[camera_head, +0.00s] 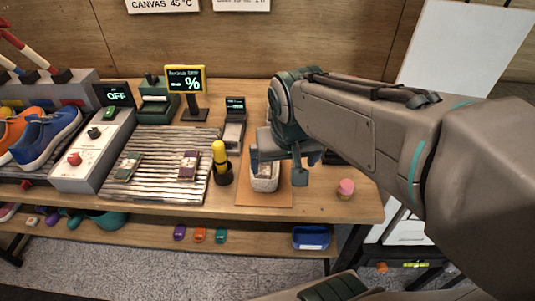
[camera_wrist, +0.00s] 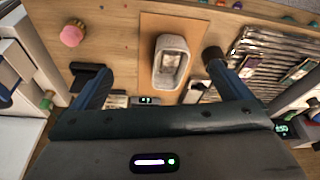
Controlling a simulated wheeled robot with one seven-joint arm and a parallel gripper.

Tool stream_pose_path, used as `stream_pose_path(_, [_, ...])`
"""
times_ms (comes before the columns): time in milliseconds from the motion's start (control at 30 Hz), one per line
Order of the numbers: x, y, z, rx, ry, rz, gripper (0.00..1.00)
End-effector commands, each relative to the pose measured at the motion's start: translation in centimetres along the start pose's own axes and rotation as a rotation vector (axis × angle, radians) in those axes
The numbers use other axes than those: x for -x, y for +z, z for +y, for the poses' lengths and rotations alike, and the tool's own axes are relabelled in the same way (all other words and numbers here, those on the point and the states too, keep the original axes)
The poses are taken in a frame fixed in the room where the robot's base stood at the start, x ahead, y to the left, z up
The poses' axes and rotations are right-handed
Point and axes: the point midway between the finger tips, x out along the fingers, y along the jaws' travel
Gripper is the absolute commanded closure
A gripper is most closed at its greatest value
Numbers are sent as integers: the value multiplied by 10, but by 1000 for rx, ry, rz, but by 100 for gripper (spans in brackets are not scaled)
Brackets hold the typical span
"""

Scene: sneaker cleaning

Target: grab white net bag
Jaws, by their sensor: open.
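The white net bag (camera_wrist: 157,77) looks like a pale, open-topped pouch with a grey inside. It sits on a brown board (camera_wrist: 150,27) on the wooden table. In the head view the bag (camera_head: 265,184) shows below my gripper (camera_head: 279,167), which hides its upper part. In the wrist view my gripper (camera_wrist: 145,62) is open, with one finger on each side of the bag and clear gaps between. Nothing is held. I cannot tell the exact height of the fingertips above the bag.
A yellow-and-black brush-like tool (camera_head: 220,163) stands just left of the board, near one finger. A pink round item (camera_head: 345,188) is to the right. A ridged mat (camera_head: 150,191), a small black display device (camera_head: 235,112) and a yellow-framed sign (camera_head: 186,79) are nearby.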

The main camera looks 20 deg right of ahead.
Motion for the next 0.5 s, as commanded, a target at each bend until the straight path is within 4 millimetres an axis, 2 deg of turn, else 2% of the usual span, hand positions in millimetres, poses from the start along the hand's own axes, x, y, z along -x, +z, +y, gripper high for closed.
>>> stream_pose_path(33, [-26,-12,-5,-24,10,8,2])
stream_pose_path(200, [-58,-59,-17,-129,47,55,2])
stream_pose_path(333, [-71,-81,-24,-182,65,83,2])
stream_pose_path(500, [-85,-92,-26,-207,74,95,2])
